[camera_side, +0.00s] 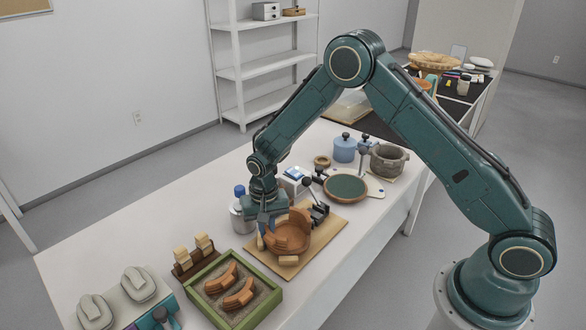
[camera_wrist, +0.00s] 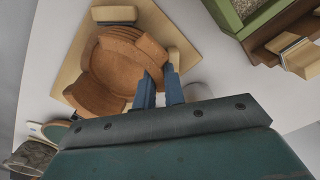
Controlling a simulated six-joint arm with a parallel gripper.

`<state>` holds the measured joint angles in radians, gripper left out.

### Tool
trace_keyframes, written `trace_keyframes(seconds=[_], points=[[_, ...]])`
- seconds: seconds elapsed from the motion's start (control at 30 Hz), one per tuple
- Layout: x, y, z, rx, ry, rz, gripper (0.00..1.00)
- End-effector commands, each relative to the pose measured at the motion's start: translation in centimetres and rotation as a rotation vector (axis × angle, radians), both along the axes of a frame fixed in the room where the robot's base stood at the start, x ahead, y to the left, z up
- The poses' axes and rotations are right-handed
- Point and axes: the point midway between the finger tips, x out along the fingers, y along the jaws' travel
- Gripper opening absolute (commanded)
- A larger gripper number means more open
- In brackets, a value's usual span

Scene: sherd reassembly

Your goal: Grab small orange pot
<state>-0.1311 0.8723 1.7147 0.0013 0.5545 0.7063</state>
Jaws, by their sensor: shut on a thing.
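The small orange pot (camera_side: 287,240), made of curved terracotta sherds, sits on a tan wooden board (camera_side: 325,238). In the wrist view the pot (camera_wrist: 115,65) lies open side up, with a raised curved sherd (camera_wrist: 152,48) at its rim beside my fingers. My gripper (camera_side: 266,232) points down at the pot's left edge in the side view. In the wrist view my gripper's blue fingers (camera_wrist: 160,88) stand close together, shut on the pot's rim sherd. The exact contact between the fingertips is partly hidden.
Small tan blocks (camera_side: 288,261) border the pot. A green-framed sand tray (camera_side: 255,315) with two curved sherds lies in front. A metal bottle with a blue cap (camera_side: 241,210) stands close left of my gripper. A round green turntable (camera_side: 345,187) and grey mortar (camera_side: 388,160) stand behind.

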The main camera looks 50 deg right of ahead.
Motion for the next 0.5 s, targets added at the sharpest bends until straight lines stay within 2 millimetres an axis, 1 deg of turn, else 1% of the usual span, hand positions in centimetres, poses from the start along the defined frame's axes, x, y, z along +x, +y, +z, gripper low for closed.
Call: trace_keyframes(seconds=[0.27, 0.37, 0.5], points=[[0.1, 0.1, 1.2, 0.003, -0.003, 0.002, 0.0], [0.1, 0.2, 2.2, 0.003, -0.004, 0.002, 0.0], [0.1, 0.1, 4.1, 0.002, -0.006, 0.002, 0.0]])
